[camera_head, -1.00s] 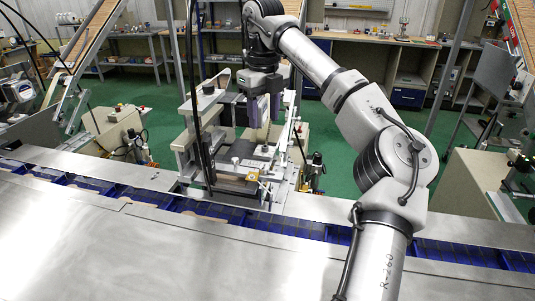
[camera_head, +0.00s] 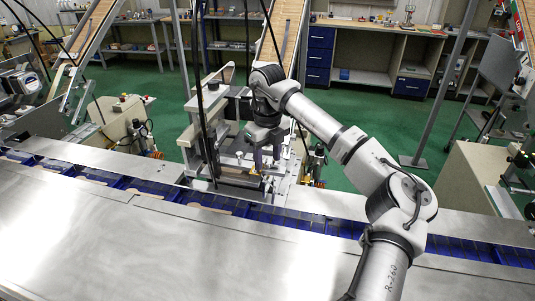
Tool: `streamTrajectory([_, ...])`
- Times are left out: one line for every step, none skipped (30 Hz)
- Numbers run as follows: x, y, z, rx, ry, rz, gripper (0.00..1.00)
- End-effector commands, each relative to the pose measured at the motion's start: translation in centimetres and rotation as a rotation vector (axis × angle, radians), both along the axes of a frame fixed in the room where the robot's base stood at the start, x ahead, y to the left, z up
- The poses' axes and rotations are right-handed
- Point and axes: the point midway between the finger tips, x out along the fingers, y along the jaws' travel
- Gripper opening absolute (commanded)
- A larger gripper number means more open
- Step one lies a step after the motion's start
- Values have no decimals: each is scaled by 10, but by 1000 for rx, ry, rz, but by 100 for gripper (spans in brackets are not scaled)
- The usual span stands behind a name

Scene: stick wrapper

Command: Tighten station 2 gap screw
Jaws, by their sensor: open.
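The wrapper station (camera_head: 188,143), a pale metal frame with plates and posts, stands behind the conveyor at the picture's middle. My gripper (camera_head: 265,166) hangs fingers down over the front right part of this station. Its jaws are open, and I see nothing held between them. A small yellow-brass part (camera_head: 254,171) shows just left of the fingertips; I cannot tell whether they touch it. The gap screw cannot be picked out for certain; the gripper and small station parts crowd that spot.
A blue flighted conveyor (camera_head: 210,199) runs across in front of the station, with a bare steel table (camera_head: 150,250) nearer me. Thin dark vertical cables or rods (camera_head: 201,90) pass the station's left side. Another machine (camera_head: 125,118) stands to the left. Green floor lies behind.

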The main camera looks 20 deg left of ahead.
Motion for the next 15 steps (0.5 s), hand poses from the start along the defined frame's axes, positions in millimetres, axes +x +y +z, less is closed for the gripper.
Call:
streamTrajectory([0, 0, 0, 0, 0, 0, 46])
streamTrajectory([0, 0, 0, 0, 0, 0, 46])
streamTrajectory([0, 0, 0, 0, 0, 0, 46])
streamTrajectory([0, 0, 0, 0, 0, 0, 46])
streamTrajectory([0, 0, 0, 0, 0, 0, 45])
streamTrajectory([0, 0, 0, 0, 0, 0, 40])
streamTrajectory([0, 0, 0, 0, 0, 0, 36])
streamTrajectory([0, 0, 0, 0, 0, 0, 32])
streamTrajectory([0, 0, 0, 0, 0, 0, 27])
streamTrajectory([0, 0, 0, 0, 0, 0, 23])
streamTrajectory([0, 0, 0, 0, 0, 0, 19])
streamTrajectory([0, 0, 0, 0, 0, 0, 14])
streamTrajectory([0, 0, 0, 0, 0, 0, 10])
streamTrajectory([0, 0, 0, 0, 0, 0, 6])
streamTrajectory([0, 0, 0, 0, 0, 0, 2])
